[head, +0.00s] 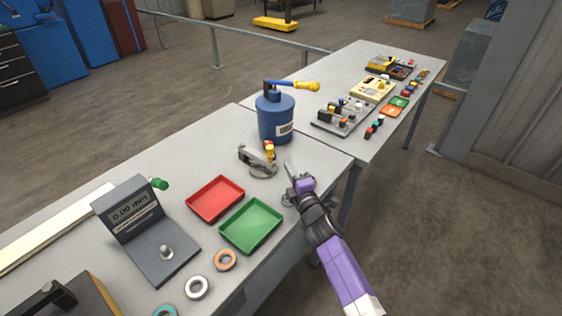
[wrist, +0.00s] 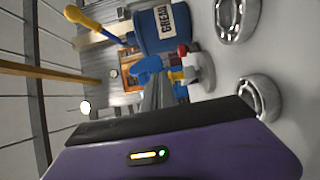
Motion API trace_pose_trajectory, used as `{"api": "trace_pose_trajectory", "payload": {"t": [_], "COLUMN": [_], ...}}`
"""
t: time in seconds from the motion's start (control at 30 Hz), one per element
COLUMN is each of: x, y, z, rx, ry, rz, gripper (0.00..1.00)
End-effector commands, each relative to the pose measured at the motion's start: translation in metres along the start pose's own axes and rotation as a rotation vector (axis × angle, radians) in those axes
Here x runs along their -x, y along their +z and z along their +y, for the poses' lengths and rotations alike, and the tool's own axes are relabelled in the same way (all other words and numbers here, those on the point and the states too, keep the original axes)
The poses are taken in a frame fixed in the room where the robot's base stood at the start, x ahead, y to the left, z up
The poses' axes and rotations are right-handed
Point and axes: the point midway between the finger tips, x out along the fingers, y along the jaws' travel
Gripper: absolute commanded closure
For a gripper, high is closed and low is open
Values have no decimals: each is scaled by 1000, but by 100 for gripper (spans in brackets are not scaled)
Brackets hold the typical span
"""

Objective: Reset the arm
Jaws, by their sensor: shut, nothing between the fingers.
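My purple and dark gripper (head: 291,172) is above the front edge of the near table (head: 330,160), right of the green tray. Its fingers are shut with nothing between them. In the wrist view the grey closed fingers (wrist: 156,92) point toward the blue grease can (wrist: 165,28). In the head view the blue can (head: 276,118), with its yellow-tipped handle, stands behind the gripper, apart from it.
A grey clamp-like fixture (head: 259,165) stands left of my gripper. A red tray (head: 216,200), a green tray (head: 251,225) and a gauge (head: 135,215) reading 0.00 mm are further left. Shiny metal rings (wrist: 259,97) lie nearby. Floor at right is clear.

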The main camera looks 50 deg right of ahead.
Motion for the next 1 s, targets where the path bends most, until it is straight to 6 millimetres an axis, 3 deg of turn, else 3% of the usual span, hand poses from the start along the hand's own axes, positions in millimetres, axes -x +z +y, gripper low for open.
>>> {"api": "trace_pose_trajectory", "payload": {"t": [0.53, 0.67, 0.8, 1.0], "x": [3, 4, 42, 108], "y": [4, 3, -12, -41], "z": [0, 34, 44, 40], "rx": [-66, -250, -481, -740], "ry": [2, 66, 91, 65], "rz": [3, 14, 57, 127], "gripper": [100, 100, 100, 100]}}
